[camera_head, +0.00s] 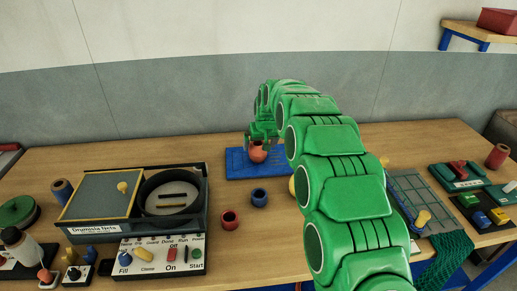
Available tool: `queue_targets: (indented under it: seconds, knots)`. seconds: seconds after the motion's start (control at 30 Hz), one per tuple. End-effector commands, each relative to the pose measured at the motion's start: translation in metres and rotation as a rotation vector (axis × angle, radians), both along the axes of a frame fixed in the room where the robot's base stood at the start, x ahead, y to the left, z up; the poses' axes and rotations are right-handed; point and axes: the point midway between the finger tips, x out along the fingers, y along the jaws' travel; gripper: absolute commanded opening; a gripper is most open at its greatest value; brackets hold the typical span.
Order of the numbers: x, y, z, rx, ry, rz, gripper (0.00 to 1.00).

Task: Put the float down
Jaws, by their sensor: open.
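The float looks like a small round orange-red piece (257,152) standing on a blue mat (238,165) near the back of the table. My gripper (258,140) is at the end of my green arm, right above and around the top of the float. The jaws are open, but the fingers are small here and partly overlap the float. I cannot tell whether a finger touches it. My arm hides the right part of the mat.
A red ring (230,219) and a blue ring (259,197) lie in front of the mat. A machine (140,220) with a round basin and a control panel (160,262) stands at left. Netting (447,258) and small trays (460,177) are at right. Bare table lies left of the mat.

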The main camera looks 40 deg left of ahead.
Motion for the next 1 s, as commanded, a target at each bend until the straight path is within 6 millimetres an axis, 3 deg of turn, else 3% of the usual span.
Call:
queue_targets:
  seconds: [0.43, 1.0]
  knots:
    - [-0.011, -0.020, 0.054, 0.000, 0.000, 0.000, 1.00]
    - [-0.011, -0.032, 0.066, -0.005, 0.006, -0.009, 1.00]
